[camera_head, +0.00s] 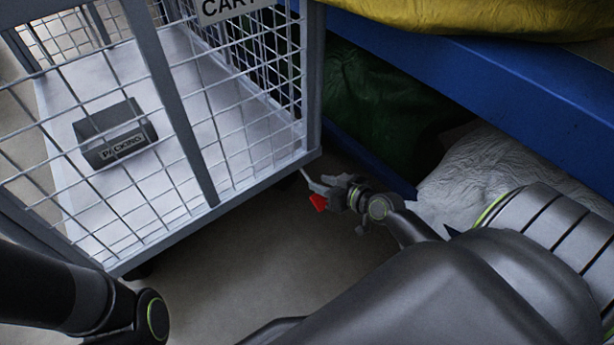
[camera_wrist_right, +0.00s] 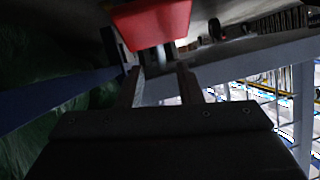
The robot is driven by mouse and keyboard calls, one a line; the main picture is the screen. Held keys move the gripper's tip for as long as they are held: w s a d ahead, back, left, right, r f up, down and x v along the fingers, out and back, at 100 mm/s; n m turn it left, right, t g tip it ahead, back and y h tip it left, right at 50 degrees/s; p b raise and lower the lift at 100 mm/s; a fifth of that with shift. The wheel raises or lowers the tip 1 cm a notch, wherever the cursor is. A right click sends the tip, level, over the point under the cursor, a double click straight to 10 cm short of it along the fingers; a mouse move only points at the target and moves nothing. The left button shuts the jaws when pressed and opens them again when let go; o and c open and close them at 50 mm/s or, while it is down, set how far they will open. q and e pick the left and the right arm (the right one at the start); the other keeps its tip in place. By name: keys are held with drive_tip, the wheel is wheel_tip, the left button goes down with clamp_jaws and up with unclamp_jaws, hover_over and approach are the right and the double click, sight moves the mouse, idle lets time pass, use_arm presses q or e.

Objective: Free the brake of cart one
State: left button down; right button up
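The wire-mesh cart (camera_head: 262,183) stands at the left in the head view. A red brake pedal (camera_head: 318,202) is low by the cart's near right corner. It also shows in the right wrist view (camera_wrist_right: 152,22), just beyond the fingertips. My right gripper (camera_head: 325,190) is at the pedal. In the wrist view its two fingers (camera_wrist_right: 162,80) stand apart with nothing clearly between them. I cannot tell whether they touch the pedal. My left arm enters at lower left, its gripper out of view.
A dark box marked "PACKING" (camera_head: 115,133) lies in the cart. A blue rack beam (camera_head: 480,75) runs close on the right, with a yellow sack (camera_head: 480,15) above and green (camera_head: 375,110) and white (camera_head: 500,165) sacks below. Floor (camera_head: 250,250) in front of the cart is clear.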

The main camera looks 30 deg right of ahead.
sight(309, 179)
drive_tip(key=b+x, duration=0.1)
drive_tip(key=x, duration=0.4)
drive_tip(key=shift+s+f+b, duration=0.1)
drive_tip(key=shift+b, duration=0.2)
drive_tip(key=shift+x, duration=0.8)
clamp_jaws()
